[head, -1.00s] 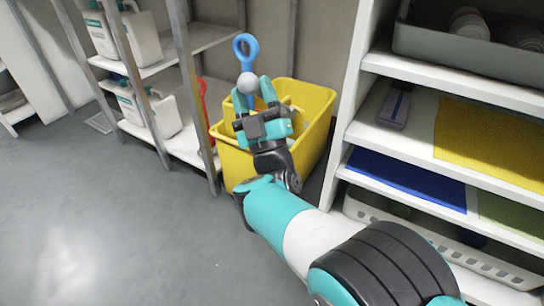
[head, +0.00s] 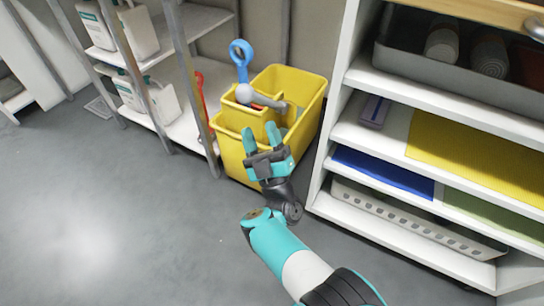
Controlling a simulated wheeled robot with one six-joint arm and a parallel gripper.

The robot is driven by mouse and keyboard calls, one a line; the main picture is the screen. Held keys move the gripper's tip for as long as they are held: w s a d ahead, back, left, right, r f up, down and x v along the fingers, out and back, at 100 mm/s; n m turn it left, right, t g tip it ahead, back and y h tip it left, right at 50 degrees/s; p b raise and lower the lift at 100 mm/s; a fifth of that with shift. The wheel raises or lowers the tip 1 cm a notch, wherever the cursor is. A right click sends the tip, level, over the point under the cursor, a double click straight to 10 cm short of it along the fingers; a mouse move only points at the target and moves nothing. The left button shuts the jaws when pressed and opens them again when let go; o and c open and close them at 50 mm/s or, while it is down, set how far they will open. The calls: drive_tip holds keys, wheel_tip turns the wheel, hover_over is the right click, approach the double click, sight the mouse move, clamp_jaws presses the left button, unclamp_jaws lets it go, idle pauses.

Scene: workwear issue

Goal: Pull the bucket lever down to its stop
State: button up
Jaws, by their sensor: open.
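The yellow bucket (head: 305,92) stands on the floor between the wire-post rack and the white shelving. A smaller yellow wringer part (head: 238,116) sits at its near left. The grey lever (head: 268,101) ends in a round knob (head: 245,95) and lies across the top of the wringer, running slightly downward to the right. I cannot tell whether it is at its stop. My gripper (head: 261,134) is open and empty, in front of the wringer and below the knob in the picture. A gap shows between its fingertips and the lever. Its fingers hide part of the bucket front.
A blue ring-ended handle (head: 241,52) stands up behind the knob, and a red handle (head: 200,88) stands to the left. The rack (head: 175,128) with white jugs is close on the left. White shelving (head: 335,128) is close on the right. The floor in front is clear.

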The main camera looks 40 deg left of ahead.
drive_tip(key=v, duration=0.9)
idle(0.8)
